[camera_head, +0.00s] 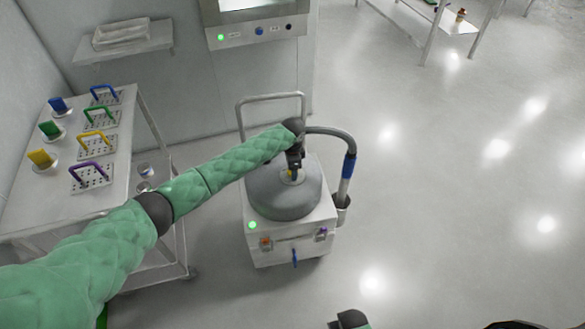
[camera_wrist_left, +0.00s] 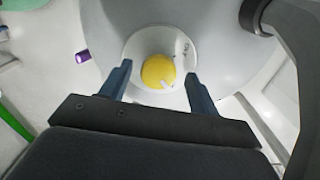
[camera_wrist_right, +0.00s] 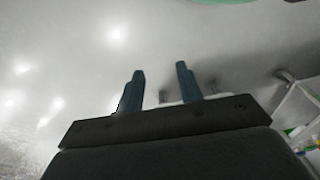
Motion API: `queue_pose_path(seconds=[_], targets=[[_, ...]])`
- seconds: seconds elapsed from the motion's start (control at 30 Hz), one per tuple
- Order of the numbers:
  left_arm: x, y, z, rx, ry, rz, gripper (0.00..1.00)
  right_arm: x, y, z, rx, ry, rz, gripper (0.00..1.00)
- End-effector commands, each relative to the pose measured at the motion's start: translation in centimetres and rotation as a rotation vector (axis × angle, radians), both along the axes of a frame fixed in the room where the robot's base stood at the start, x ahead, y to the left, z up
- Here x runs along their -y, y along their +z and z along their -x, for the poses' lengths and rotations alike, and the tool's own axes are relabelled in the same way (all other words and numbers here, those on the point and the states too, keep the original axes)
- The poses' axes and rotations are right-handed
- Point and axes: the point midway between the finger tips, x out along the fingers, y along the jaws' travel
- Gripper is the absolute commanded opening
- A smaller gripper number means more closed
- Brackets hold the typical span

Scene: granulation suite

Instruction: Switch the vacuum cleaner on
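The vacuum cleaner (camera_head: 283,192) stands on the floor: a white box with a grey domed top, a push handle and a hose. A green light (camera_head: 252,225) glows on its front left. A round yellow knob (camera_wrist_left: 158,71) with a white pointer mark sits in a pale disc (camera_wrist_left: 137,48) on the dome. My left gripper (camera_head: 293,168) is over this knob, pointing down. Its fingers are open, one on each side of the knob in the left wrist view; contact cannot be told. My right gripper (camera_wrist_right: 161,75) is open and empty, away from the vacuum cleaner.
A trolley (camera_head: 127,150) at the left carries coloured scoops and handled plates. A wall panel (camera_head: 255,32) with a green light and buttons is behind. The hose (camera_head: 347,165) curves down the vacuum cleaner's right side. The floor (camera_head: 450,220) at right is clear.

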Motion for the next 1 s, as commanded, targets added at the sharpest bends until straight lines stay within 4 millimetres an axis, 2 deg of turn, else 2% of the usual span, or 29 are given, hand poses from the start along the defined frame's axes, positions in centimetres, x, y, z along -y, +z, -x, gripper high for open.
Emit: queue_pose_path(seconds=[0.27, 0.4, 0.5, 0.7, 0.83, 1.0], targets=[[0.1, 0.1, 0.1, -0.001, 0.000, 0.000, 0.61, 0.1, -0.1, 0.0, -0.001, 0.001, 0.001, 0.36], [0.1, 1.2, 0.0, 0.000, 0.000, 0.002, 0.61, 0.0, -0.1, 0.1, -0.014, 0.000, 0.003, 0.36], [0.0, 2.7, 0.0, 0.000, 0.000, 0.002, 0.61, -0.8, 2.0, 0.1, -0.011, -0.004, -0.011, 0.36], [0.1, 5.7, 0.0, 0.001, -0.001, 0.002, 0.61, -1.3, 4.9, -1.2, -0.007, -0.003, -0.015, 0.36], [0.0, 7.0, 0.0, 0.000, 0.000, 0.001, 0.61, -1.4, 6.2, -1.7, -0.007, -0.003, -0.016, 0.36], [0.0, 7.7, 0.0, -0.001, 0.001, 0.000, 0.61, -1.5, 7.0, -1.9, -0.005, -0.002, -0.018, 0.36]])
